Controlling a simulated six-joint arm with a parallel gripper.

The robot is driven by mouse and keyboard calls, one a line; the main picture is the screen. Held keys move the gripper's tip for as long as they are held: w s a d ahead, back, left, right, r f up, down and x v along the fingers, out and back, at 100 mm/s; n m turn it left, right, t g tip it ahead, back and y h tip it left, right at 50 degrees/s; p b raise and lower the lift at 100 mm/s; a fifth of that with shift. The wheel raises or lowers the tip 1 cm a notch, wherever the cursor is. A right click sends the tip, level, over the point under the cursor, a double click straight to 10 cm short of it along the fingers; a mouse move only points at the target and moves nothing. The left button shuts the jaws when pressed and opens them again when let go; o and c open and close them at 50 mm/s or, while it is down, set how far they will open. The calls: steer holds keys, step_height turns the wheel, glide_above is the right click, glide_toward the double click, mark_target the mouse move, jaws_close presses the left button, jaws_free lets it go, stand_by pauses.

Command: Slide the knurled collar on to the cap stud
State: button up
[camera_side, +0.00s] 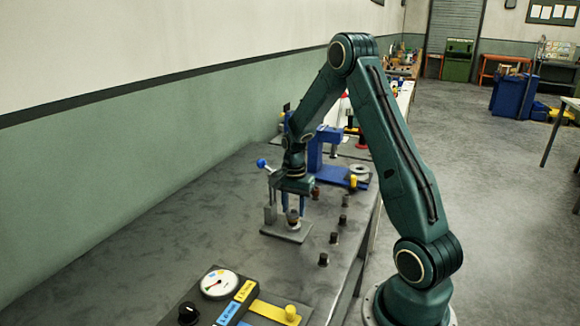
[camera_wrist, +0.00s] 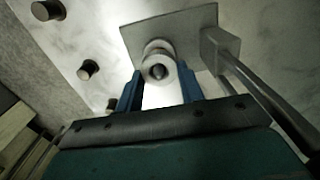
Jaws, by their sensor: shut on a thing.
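My gripper (camera_side: 293,208) is over the bench, its two blue fingers pointing down. It is shut on a pale ring-shaped part, which I take to be the knurled collar (camera_wrist: 159,63). In the wrist view my gripper (camera_wrist: 158,88) has one finger on each side of this ring. A dark round end shows in the ring's opening, perhaps the cap stud (camera_wrist: 158,71); I cannot tell how far the ring is around it. In the side view a small brownish part (camera_side: 292,215) shows low between the fingers, above a grey base plate (camera_side: 284,236). The fingers partly hide it.
A grey block (camera_side: 270,214) stands on the plate close beside my gripper. A lever with a blue ball (camera_side: 261,163) rises behind. Several dark pegs (camera_side: 334,238) line the bench's right side. A blue fixture (camera_side: 335,172) stands behind; a gauge panel (camera_side: 219,284) lies in front.

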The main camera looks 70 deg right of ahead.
steer(key=o, duration=1.1)
steer(key=shift+c, duration=0.2)
step_height(320, 180, up, 14)
steer(key=shift+a, duration=0.1)
stand_by(0.5)
